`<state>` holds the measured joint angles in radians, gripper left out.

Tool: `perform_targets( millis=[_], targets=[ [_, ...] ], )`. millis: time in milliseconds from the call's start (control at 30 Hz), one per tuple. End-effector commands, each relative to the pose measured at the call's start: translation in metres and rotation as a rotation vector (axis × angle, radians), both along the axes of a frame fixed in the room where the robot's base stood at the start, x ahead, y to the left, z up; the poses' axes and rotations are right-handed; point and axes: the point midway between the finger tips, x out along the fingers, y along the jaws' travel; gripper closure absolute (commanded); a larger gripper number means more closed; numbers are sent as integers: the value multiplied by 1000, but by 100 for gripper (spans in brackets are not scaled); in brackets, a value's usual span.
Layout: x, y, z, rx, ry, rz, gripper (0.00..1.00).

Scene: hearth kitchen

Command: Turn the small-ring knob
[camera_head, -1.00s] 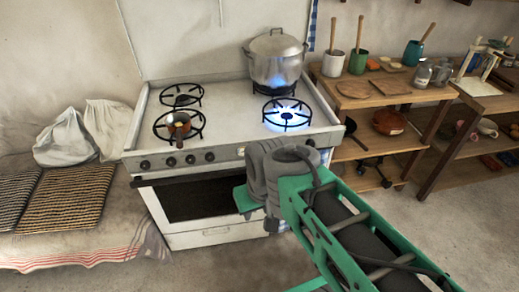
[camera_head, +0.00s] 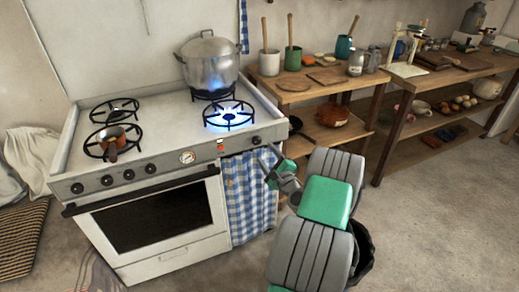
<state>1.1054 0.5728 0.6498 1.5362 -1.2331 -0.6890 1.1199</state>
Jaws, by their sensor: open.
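The white stove (camera_head: 150,125) stands at the left with a row of dark knobs on its front panel (camera_head: 170,162). Several knobs, such as this one (camera_head: 107,181), sit left of a round gauge (camera_head: 187,157). A single knob (camera_head: 256,140) sits at the right end. I cannot tell by marking which is the small-ring knob. The front right ring (camera_head: 230,115) burns with a blue flame. My gripper (camera_head: 268,160) is open and empty, just in front of and below the right-end knob, apart from it as far as I can see. My arm partly hides it.
A big lidded pot (camera_head: 209,62) stands over a flame on the back right ring. A checked cloth (camera_head: 248,195) hangs below the panel's right end. Wooden shelves (camera_head: 310,85) stand close on the right.

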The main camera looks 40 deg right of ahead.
Motion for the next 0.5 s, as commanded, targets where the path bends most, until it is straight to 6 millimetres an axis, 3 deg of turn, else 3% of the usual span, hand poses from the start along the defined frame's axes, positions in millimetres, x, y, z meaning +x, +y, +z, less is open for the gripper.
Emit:
perform_targets(
  millis=[300,500],
  targets=[
    [55,-15,3,-7,1,4,43],
    [71,-20,3,-7,2,2,43]
  ],
)
